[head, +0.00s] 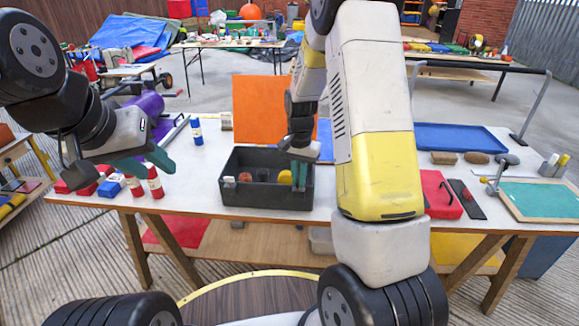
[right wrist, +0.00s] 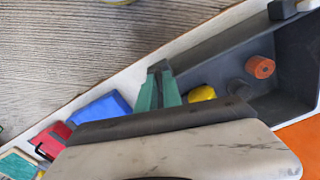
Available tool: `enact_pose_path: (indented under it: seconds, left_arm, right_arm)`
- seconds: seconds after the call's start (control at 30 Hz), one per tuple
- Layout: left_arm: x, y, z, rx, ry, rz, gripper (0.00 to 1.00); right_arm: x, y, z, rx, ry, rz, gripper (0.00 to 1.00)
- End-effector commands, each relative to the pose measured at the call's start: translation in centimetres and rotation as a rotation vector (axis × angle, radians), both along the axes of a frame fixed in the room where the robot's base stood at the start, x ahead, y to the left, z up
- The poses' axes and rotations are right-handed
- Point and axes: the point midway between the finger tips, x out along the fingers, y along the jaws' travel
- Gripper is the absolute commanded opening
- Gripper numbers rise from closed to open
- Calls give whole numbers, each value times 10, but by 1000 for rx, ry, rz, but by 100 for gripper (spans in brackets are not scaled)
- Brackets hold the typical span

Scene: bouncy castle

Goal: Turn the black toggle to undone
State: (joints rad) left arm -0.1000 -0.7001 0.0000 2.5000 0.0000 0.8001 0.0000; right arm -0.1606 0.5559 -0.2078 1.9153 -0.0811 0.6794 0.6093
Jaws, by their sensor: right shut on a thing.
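The dark grey crate (head: 265,197) stands on the white table. It also shows in the right wrist view (right wrist: 215,72). My right gripper (head: 299,178) points down at the crate's right end. In the right wrist view, its green fingers (right wrist: 159,88) are closed around a small dark piece (right wrist: 160,67) at the crate's edge. This piece appears to be the black toggle; its setting cannot be made out. Another dark block (right wrist: 289,8) sits at the crate's other end. My left gripper (head: 146,163) is open and empty, above the left of the table.
The crate holds an orange cylinder (right wrist: 261,67) and a yellow piece (right wrist: 202,93). Bottles (head: 154,182) stand left of it. An orange panel (head: 267,108) rises behind. A red case (head: 438,193), a blue tray (head: 460,138) and a green board (head: 542,200) lie at right.

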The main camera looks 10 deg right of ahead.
Motion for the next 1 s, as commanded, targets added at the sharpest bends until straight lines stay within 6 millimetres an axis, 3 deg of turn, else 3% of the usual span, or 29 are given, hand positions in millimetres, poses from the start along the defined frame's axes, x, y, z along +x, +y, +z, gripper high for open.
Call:
enact_pose_path:
  seconds: [1.0]
  left_arm:
    - [0,0,0,0,0,0,36]
  right_arm:
    - [0,1,0,0,-1,-958,0]
